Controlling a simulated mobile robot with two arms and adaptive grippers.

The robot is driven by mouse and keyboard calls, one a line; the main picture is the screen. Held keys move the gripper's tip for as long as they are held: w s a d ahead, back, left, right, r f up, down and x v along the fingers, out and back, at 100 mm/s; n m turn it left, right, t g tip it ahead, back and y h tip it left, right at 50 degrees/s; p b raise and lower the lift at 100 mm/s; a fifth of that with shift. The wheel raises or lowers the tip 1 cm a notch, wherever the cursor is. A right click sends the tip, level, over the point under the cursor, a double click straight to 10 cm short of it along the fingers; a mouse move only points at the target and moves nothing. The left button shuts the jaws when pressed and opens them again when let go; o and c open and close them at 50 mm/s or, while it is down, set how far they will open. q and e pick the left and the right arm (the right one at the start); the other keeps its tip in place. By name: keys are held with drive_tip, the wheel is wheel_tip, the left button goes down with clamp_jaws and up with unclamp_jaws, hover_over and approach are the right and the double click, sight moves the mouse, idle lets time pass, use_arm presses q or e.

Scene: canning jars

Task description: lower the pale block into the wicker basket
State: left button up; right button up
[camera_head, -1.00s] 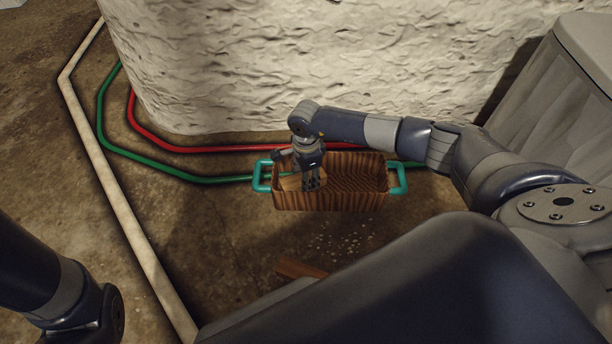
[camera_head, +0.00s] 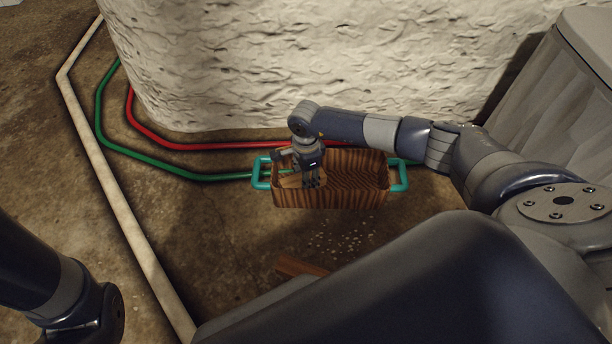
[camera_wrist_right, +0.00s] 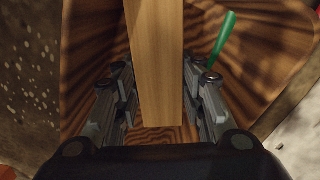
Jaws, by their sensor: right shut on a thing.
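The basket (camera_head: 330,200) is a brown, striped box with a teal handle at each end, standing on the floor in the head view. My right gripper (camera_head: 312,180) reaches down into its left half. In the right wrist view, the right gripper (camera_wrist_right: 160,100) is shut on the pale block (camera_wrist_right: 157,60), a long, light wooden piece between its fingers.
Red (camera_head: 200,147) and green (camera_head: 160,165) pipes run behind the basket along a rough pale wall (camera_head: 300,65). A pale pipe (camera_head: 115,190) lies to the left. A brown wooden piece (camera_head: 298,266) lies in front. The basket's right half is empty.

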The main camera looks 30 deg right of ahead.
drive_tip(key=shift+f+b, duration=0.55)
drive_tip(key=shift+f, duration=0.2)
idle(0.3)
drive_tip(key=o, duration=1.2)
